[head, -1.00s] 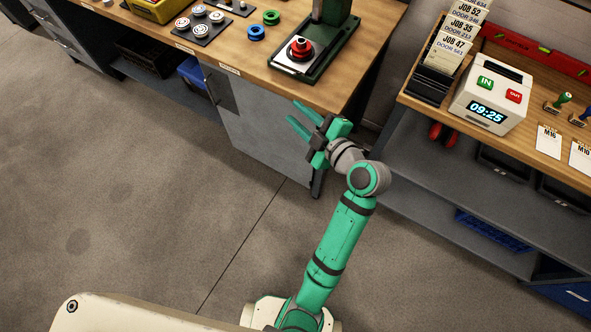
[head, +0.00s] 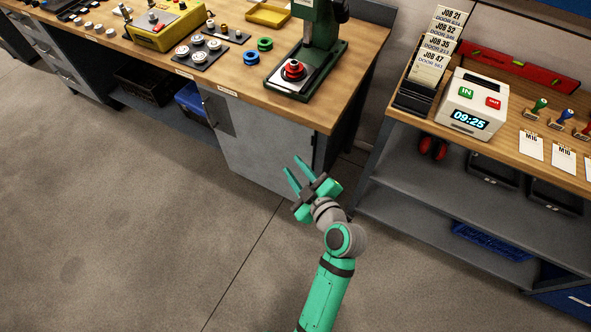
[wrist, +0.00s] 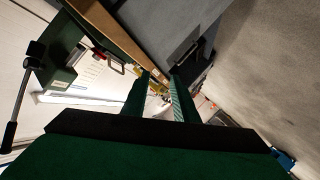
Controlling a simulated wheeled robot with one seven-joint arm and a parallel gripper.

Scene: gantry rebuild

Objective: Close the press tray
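The green press (head: 318,50) stands on the wooden workbench near its right end. Its pale tray (head: 291,76) lies at the front of the press base with a red and black round part (head: 293,69) on it. I cannot tell how far the tray is out. My gripper (head: 298,172) is in front of the bench's grey cabinet, below the benchtop and apart from the press. Its two green fingers are spread with nothing between them. In the wrist view the fingers (wrist: 160,92) are also apart, and the press (wrist: 62,55) shows at the left.
Blue and green rings (head: 258,50) and a dark plate of round parts (head: 199,48) lie left of the press. A second bench at right holds a time clock (head: 473,104) and job cards (head: 432,60). Open floor (head: 130,230) lies at the left.

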